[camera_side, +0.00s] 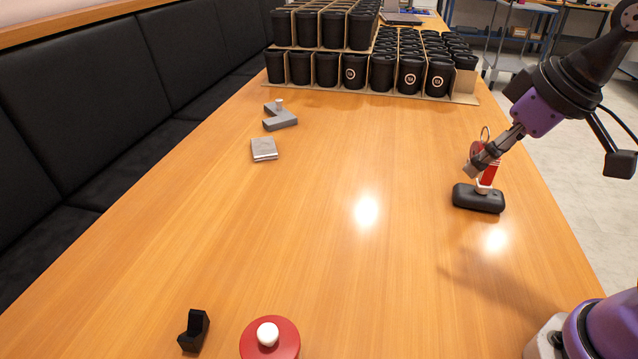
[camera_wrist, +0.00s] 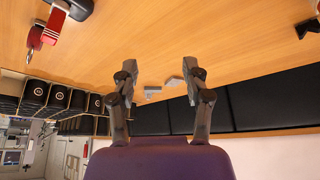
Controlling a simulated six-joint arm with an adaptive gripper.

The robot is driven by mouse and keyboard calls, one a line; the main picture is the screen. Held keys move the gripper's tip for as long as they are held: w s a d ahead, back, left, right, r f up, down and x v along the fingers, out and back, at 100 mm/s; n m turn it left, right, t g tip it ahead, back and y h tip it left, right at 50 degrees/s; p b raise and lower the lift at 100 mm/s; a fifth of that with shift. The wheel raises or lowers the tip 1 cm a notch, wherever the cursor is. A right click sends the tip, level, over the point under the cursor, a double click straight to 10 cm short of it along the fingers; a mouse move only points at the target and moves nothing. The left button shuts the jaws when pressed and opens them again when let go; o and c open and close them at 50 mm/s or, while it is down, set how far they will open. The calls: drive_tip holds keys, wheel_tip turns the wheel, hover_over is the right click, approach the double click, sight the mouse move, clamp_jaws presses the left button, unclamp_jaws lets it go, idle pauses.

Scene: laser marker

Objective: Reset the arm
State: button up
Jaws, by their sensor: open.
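My gripper (camera_side: 480,160) is at the right of the side view, above the table. It shows open and empty in the wrist view (camera_wrist: 160,68), with clear space between its two fingers. A red object (camera_side: 490,172) with a ring on top stands in a black base (camera_side: 479,199) on the table. In the side view my gripper overlaps it and hides part of it. In the wrist view the red object (camera_wrist: 44,30) and its base (camera_wrist: 76,7) lie left of the fingers, apart from them.
Many black cups (camera_side: 383,74) stand in cardboard trays at the table's far end. A grey angled block (camera_side: 281,121) and a small silver box (camera_side: 264,149) lie at the left. A red disc with white knob (camera_side: 283,341) and a black holder (camera_side: 195,331) are in front. The table middle is clear.

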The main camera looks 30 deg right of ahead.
drive_tip(key=s+f, duration=0.1)
drive_tip(key=s+m, duration=0.1)
drive_tip(key=shift+s+a+f+t+h, duration=0.2)
drive_tip(key=shift+s+f+t+h, duration=0.1)
drive_tip(key=shift+f, duration=0.1)
